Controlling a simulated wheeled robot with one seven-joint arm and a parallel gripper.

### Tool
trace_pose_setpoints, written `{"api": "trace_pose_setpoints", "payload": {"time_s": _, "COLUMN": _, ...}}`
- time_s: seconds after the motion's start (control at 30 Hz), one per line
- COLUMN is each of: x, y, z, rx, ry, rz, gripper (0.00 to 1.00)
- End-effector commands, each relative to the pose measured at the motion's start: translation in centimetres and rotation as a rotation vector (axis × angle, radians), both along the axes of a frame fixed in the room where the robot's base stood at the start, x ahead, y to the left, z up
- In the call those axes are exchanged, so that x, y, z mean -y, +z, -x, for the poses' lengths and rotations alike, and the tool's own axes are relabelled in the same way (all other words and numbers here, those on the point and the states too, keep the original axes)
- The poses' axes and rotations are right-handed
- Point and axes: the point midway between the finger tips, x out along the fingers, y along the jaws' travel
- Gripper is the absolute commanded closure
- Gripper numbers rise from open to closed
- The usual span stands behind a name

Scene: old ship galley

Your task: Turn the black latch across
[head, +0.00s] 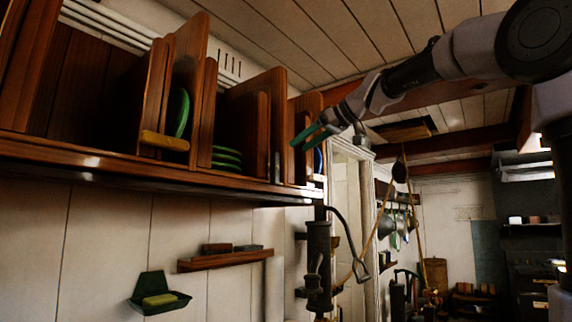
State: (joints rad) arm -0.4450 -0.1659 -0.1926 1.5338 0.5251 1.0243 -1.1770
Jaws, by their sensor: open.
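The wooden plate rack (120,165) runs along the wall at the upper left, with upright dividers. A narrow dark grey-black bar, which looks like the black latch (277,167), stands upright at the front of the rack near its right end. It does not lie across the opening. My gripper (308,136) reaches in from the upper right, with its teal fingers open and apart. It is up and to the right of the latch, close to the rack's end divider, and nothing shows between the fingers. I cannot tell its depth from the divider.
A yellow-brown wooden bar (164,141) lies level across another rack opening. Below are a hand pump (319,255), a small shelf (225,260) and a green soap dish (160,301).

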Motion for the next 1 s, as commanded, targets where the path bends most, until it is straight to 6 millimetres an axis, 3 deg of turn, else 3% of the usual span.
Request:
{"api": "trace_pose_setpoints", "payload": {"time_s": 0.5, "x": -6.4, "y": -3.5, "z": -5.0, "rx": -0.004, "ry": -0.001, "rz": 0.001, "gripper": 0.4}}
{"api": "trace_pose_setpoints", "payload": {"time_s": 0.97, "x": -7.3, "y": -4.0, "z": -5.7, "rx": -0.003, "ry": -0.002, "rz": 0.0, "gripper": 0.4}}
{"api": "trace_pose_setpoints", "payload": {"time_s": 1.0, "x": -7.3, "y": -4.0, "z": -5.7, "rx": -0.003, "ry": -0.002, "rz": 0.0, "gripper": 0.55}}
